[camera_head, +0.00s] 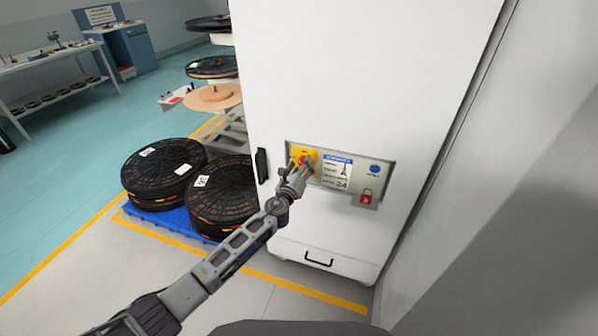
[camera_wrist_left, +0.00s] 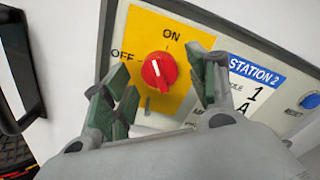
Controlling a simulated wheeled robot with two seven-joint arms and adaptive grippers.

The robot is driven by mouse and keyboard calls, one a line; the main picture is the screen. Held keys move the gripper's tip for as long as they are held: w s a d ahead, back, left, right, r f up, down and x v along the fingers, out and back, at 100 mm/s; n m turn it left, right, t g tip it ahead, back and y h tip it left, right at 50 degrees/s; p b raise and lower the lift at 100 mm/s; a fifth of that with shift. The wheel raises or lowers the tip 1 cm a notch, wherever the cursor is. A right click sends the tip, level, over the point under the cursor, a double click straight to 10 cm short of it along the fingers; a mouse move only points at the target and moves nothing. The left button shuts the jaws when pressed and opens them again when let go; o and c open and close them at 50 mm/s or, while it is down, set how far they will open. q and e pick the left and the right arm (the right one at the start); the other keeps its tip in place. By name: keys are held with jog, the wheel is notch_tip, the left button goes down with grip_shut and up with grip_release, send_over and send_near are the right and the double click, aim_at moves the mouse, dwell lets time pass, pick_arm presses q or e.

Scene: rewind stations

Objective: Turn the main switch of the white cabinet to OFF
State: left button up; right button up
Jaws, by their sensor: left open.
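The white cabinet (camera_head: 355,75) stands in front of me with a grey panel (camera_head: 375,160) set in its lower front. The main switch is a red round knob (camera_wrist_left: 160,70) on a yellow plate (camera_wrist_left: 150,25) marked ON above and OFF to the left. A white mark shows on the knob, but I cannot tell for sure where it points. My left gripper (camera_head: 299,168) is at the panel and partly hides the switch in the head view. In the left wrist view its green-padded fingers (camera_wrist_left: 163,85) are open, one on each side of the knob and apart from it.
A black handle (camera_head: 262,165) is at left. Black reels (camera_head: 222,188) stand on a blue pallet (camera_head: 170,220) beside the cabinet.

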pick_arm(q)
jog(key=v, duration=1.2)
dwell(0.5)
dwell(0.4)
